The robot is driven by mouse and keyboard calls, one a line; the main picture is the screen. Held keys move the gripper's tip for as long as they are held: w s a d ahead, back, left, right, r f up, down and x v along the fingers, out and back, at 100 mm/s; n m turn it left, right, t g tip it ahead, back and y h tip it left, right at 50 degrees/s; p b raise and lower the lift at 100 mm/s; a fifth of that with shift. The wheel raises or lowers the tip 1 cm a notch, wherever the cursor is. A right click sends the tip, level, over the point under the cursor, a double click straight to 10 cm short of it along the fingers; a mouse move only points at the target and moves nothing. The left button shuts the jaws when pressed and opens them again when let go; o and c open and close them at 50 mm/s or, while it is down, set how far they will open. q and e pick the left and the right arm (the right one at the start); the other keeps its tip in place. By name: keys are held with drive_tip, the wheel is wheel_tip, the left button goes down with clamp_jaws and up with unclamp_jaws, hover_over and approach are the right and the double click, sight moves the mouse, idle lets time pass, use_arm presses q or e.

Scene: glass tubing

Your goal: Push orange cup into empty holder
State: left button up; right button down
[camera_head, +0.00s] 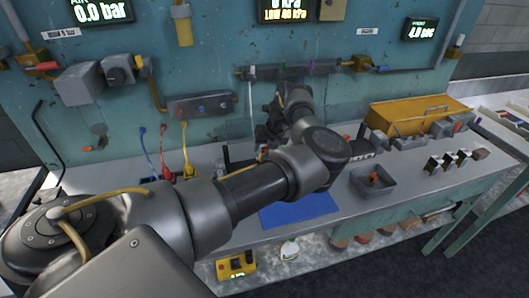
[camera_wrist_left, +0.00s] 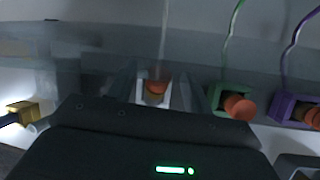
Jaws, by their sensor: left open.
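My left gripper (camera_wrist_left: 160,80) is open, its two fingers on either side of a pale holder in the left wrist view. An orange cup (camera_wrist_left: 156,86) sits at the pale holder (camera_wrist_left: 153,98), between the fingers, with a pale tube rising behind it. I cannot tell how deep the cup sits or whether a finger touches it. To the right are a green holder (camera_wrist_left: 216,95) with an orange cup (camera_wrist_left: 239,107) and a purple holder (camera_wrist_left: 284,106) with another orange cup (camera_wrist_left: 312,116). In the head view my arm hides most of this spot. My right gripper is not in view.
A teal panel (camera_head: 215,70) with gauges and fittings stands behind the grey bench. A blue mat (camera_head: 300,209) lies at the front. A grey tray (camera_head: 373,184) and an orange box (camera_head: 415,113) are on the right. A yellow block (camera_wrist_left: 22,111) is at left in the wrist view.

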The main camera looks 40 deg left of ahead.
use_arm(q)
drive_tip(key=shift+d+r, duration=0.1)
drive_tip(key=shift+c, duration=0.4)
clamp_jaws()
